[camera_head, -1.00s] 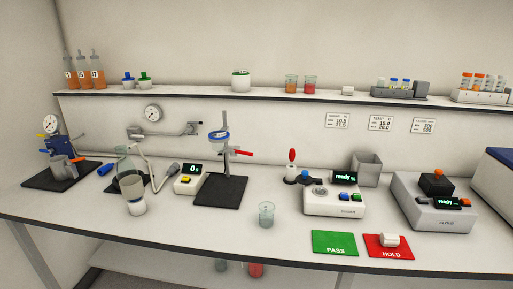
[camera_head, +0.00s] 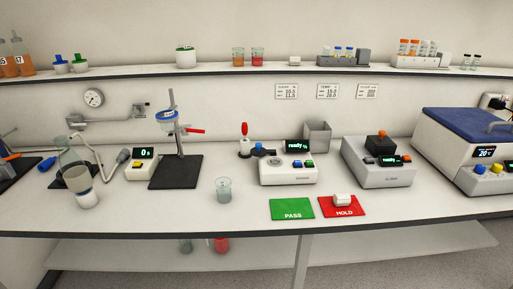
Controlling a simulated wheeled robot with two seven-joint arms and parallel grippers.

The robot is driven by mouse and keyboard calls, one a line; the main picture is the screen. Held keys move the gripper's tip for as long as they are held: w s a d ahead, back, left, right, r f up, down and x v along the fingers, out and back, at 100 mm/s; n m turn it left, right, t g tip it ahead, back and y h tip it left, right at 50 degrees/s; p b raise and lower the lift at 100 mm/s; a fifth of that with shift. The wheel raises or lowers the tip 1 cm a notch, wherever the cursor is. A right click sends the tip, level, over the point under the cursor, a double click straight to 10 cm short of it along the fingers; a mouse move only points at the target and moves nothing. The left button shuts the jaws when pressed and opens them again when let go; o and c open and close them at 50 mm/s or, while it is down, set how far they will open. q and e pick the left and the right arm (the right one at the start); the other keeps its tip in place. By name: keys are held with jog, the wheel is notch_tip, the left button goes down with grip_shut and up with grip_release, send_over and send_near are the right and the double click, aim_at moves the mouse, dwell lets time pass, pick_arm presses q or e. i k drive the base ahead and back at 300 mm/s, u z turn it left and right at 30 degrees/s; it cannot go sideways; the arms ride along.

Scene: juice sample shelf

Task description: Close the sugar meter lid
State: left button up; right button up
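The sugar meter (camera_head: 288,173) is a white box on the bench, right of centre, with a green "ready %" display (camera_head: 297,146) and blue and green buttons on top. Its round sample well (camera_head: 275,162) shows uncovered at the left of the top face. A small dark part with a blue knob (camera_head: 257,148), which looks like the lid, stands at the well's back left, off the well; its exact tilt is too small to tell. Neither of my grippers is in view.
A red-handled tool (camera_head: 244,130) stands just behind the meter's left. A glass beaker (camera_head: 223,189) is to its left, and green PASS (camera_head: 291,209) and red HOLD (camera_head: 330,208) mats lie in front. The grey cloud meter (camera_head: 378,170) is to the right.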

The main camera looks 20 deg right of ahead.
aim_at(259, 151)
jog(key=z, duration=0.35)
jog(key=i, duration=0.85)
jog(key=u, duration=0.35)
